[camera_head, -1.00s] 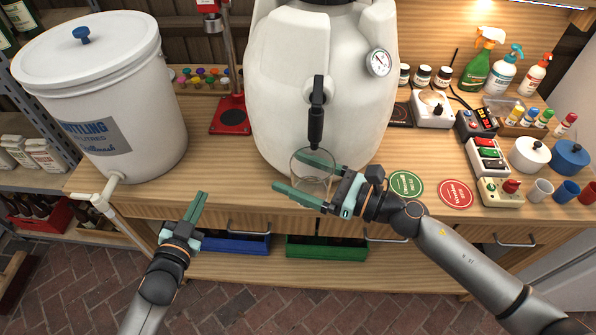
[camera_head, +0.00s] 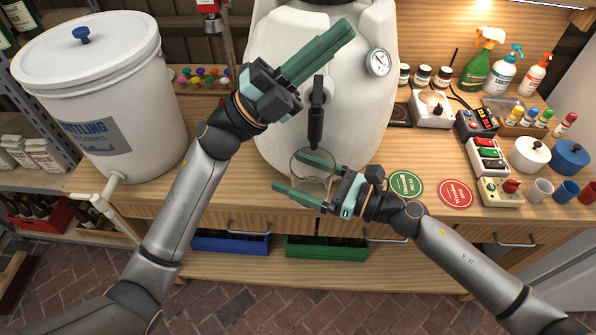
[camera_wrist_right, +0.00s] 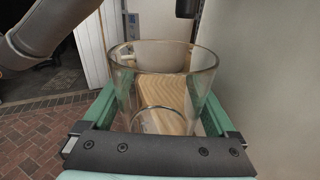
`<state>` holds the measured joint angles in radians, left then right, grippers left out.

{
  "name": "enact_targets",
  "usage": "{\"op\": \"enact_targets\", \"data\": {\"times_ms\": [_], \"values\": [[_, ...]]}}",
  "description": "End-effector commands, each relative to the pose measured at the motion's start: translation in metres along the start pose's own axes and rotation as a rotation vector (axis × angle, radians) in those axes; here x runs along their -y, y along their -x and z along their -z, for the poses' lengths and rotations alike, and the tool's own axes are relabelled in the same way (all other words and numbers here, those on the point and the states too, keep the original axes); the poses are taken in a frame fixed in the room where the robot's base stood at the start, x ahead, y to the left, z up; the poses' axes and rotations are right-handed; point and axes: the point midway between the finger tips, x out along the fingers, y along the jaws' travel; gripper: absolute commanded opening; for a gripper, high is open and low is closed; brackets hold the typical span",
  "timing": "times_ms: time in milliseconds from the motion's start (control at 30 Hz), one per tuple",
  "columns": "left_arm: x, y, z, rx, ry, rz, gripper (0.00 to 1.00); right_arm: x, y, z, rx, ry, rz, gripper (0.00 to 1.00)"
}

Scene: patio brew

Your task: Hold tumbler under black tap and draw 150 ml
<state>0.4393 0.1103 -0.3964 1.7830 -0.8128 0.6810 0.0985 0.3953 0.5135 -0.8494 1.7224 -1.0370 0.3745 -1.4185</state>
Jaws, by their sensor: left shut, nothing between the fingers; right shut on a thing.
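The black tap (camera_head: 316,120) is on the front of the large white vessel (camera_head: 345,110), its spout pointing down. The clear glass tumbler (camera_head: 312,168) is beneath the spout, between the fingers of my right gripper (camera_head: 288,171), which is shut on it. In the right wrist view the tumbler (camera_wrist_right: 165,85) stands upright between the green fingers and looks empty. A dark spout end (camera_wrist_right: 186,8) shows above its rim. My left gripper (camera_head: 343,32) is shut and empty, above the tap in front of the vessel. Its wrist is up and left of the tap lever.
A white lidded bucket (camera_head: 100,100) with its own white tap stands at the left. Green (camera_head: 406,184) and red (camera_head: 455,193) coasters lie right of the right gripper. A switch box (camera_head: 487,155), pots and cups fill the right side. My left arm crosses the bench front.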

Motion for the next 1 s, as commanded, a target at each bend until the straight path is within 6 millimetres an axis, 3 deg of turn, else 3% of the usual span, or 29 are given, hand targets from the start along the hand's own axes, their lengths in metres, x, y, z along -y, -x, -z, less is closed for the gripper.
{"op": "enact_targets", "data": {"times_ms": [33,200,400,500,633,767,1000], "values": [[0.001,-0.017,0.015,-0.093,-0.066,-0.032,0.00,0.000,0.000,-0.001,0.002,0.001,0.000,0.17],[-0.013,-0.050,0.059,-0.377,-0.292,-0.171,0.00,0.000,0.000,-0.001,0.002,0.001,0.000,0.17],[-0.038,-0.060,0.088,-0.692,-0.568,-0.359,0.00,0.000,0.000,-0.001,0.002,0.001,0.000,0.17],[-0.051,-0.057,0.092,-0.840,-0.703,-0.465,0.00,0.000,0.000,-0.001,0.002,0.001,0.000,0.17],[-0.062,-0.047,0.086,-1.025,-0.875,-0.615,0.00,0.000,0.000,-0.001,0.002,0.001,0.000,0.17],[-0.064,-0.034,0.067,-1.194,-1.034,-0.785,0.00,0.000,0.000,-0.001,0.002,0.001,0.000,0.17],[-0.036,-0.010,0.013,-1.444,-1.275,-1.140,0.00,0.000,0.000,-0.001,0.002,0.001,0.000,0.17]]}}
